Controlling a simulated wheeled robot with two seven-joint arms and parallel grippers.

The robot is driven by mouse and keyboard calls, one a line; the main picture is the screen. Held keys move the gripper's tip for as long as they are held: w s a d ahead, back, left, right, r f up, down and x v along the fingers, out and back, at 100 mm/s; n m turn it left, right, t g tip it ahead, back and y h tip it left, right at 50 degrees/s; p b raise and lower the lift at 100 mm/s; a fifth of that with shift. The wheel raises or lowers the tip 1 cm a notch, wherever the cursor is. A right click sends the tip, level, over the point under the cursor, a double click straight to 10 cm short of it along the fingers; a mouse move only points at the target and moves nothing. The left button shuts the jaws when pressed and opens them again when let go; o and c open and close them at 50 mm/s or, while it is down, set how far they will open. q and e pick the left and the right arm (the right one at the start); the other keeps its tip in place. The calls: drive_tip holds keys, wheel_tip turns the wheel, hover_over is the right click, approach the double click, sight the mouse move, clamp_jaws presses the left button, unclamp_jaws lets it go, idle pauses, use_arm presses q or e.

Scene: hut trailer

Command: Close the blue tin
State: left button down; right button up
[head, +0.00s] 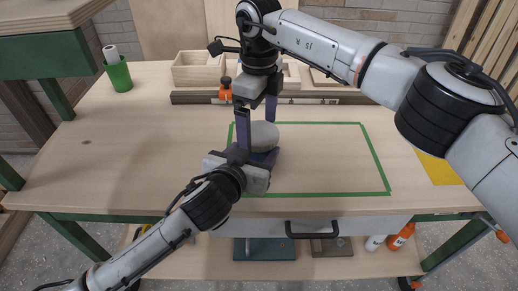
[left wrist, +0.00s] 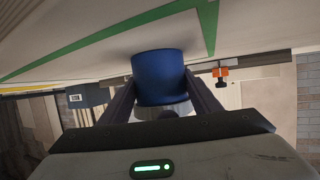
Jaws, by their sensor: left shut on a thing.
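The blue tin (left wrist: 160,75) stands on the workbench between the fingers of my left gripper (left wrist: 155,95), which is shut on its sides. In the head view a little of the tin's blue side shows behind my left gripper (head: 258,164). A pale grey round top (head: 265,136) shows above the blue side; I cannot tell whether it is a seated lid. My right gripper (head: 257,116) is above the tin with its fingers apart, pointing down. One finger hides the left edge of the pale top. I see nothing between its fingers.
A green tape outline (head: 375,155) marks the bench around and right of the tin. A green cup (head: 118,76) stands at the back left. Wooden bins (head: 198,70) and an orange-handled item (head: 225,92) are at the back. The bench inside the tape, right of the tin, is clear.

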wheel_tip(320, 180, up, 12)
idle(0.6)
use_arm(q)
drive_tip(key=c, duration=0.5)
unclamp_jaws()
drive_tip(key=shift+c, duration=0.2)
drive_tip(key=shift+s, duration=0.1)
drive_tip(key=v, duration=1)
drive_tip(key=shift+a+r+p, duration=0.1)
drive_tip(key=shift+r+p, duration=0.05)
drive_tip(key=shift+p, duration=0.25)
use_arm(e)
drive_tip(key=shift+r, duration=0.35)
